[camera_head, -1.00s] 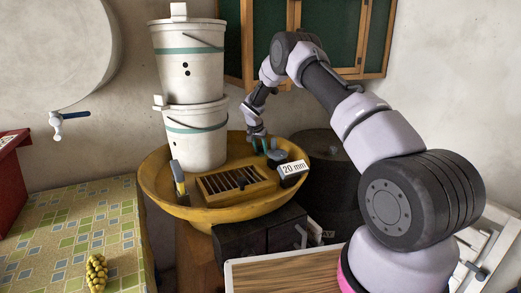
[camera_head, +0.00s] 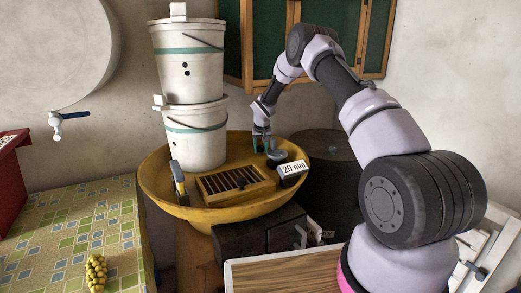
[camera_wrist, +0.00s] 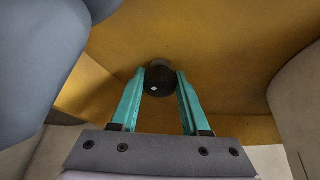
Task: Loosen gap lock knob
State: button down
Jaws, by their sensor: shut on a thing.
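The gap lock knob (camera_wrist: 160,78) is a dark round knob with a small white mark on its face, in the upper middle of the wrist view. The two teal fingers of my gripper (camera_wrist: 160,84) stand on its left and right and are shut on it. In the head view my gripper (camera_head: 263,147) points down into the yellow basin, behind the slatted wooden box (camera_head: 236,186) and beside the "20 mm" label (camera_head: 292,169). I cannot clearly make out the knob between the fingers there.
Two stacked white buckets (camera_head: 190,130) stand in the yellow basin (camera_head: 222,212), left of my gripper. A grey-and-yellow tool (camera_head: 179,178) leans at the basin's left side. A dark drum (camera_head: 332,180) stands to the right. Grapes (camera_head: 96,272) lie on the tiled counter.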

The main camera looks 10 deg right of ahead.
jog(key=n+y, duration=0.1)
jog(key=n, duration=0.3)
jog(key=shift+d+n+y, duration=0.2)
jog(key=shift+n+y, duration=0.1)
jog(key=shift+y, duration=0.1)
jog(key=shift+n+g+y, duration=0.35)
jog(key=shift+n+y, duration=0.05)
jog(key=shift+n, duration=0.85)
jog(key=shift+n+g+y, duration=0.35)
jog(key=shift+n+y, duration=0.05)
jog(key=shift+n, duration=0.85)
jog(key=shift+f, duration=0.1)
jog(key=shift+c, duration=1.9)
grip_release()
